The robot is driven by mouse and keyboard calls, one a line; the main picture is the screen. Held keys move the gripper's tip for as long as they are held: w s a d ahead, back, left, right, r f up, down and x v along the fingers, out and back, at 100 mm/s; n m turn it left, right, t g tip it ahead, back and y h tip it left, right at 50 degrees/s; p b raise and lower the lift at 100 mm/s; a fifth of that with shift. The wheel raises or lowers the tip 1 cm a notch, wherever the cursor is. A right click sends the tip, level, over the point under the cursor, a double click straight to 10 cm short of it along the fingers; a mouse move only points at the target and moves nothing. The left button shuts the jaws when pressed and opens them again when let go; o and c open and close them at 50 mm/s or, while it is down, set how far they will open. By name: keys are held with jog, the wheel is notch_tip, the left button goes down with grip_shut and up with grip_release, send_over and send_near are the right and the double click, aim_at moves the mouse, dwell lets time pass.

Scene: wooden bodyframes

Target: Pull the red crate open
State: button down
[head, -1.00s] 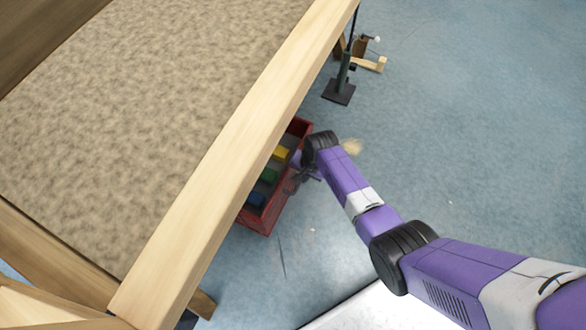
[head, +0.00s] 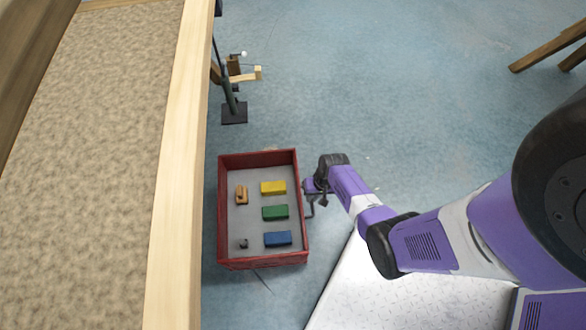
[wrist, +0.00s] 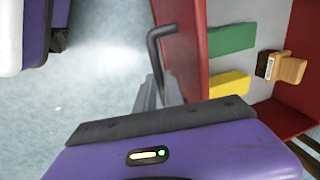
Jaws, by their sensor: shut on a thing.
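The red crate (head: 262,262) is out on the blue floor, beside the wooden-edged bench in the head view. Its open top shows a grey bottom with several things inside. My gripper (head: 309,198) is at the crate's right side and is shut on its dark handle. In the wrist view the bent dark handle (wrist: 155,42) stands off the red wall (wrist: 182,45) of the crate, and my gripper's fingers (wrist: 157,92) are at it. The exact grip is partly hidden by my gripper's body.
The crate holds a yellow block (head: 273,187), a green block (head: 275,212), a blue block (head: 278,239), an orange-brown piece (head: 241,195) and a small dark piece (head: 243,243). A dark stand (head: 234,112) is behind it. The bench's wooden edge (head: 178,170) lies left.

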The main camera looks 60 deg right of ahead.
jog(key=shift+s+d, duration=0.8)
jog(key=shift+s, duration=0.35)
jog(key=shift+s+d, duration=0.8)
jog(key=shift+s, duration=0.35)
jog(key=c, duration=1.5)
grip_release()
jog(key=shift+o, duration=0.2)
jog(key=shift+w, duration=0.1)
notch_tip(320, 180, up, 8)
jog(key=s+p, duration=0.1)
jog(key=p, duration=0.3)
jog(key=shift+d+f, duration=0.2)
jog(key=shift+d, duration=0.25)
jog(key=shift+s, duration=0.1)
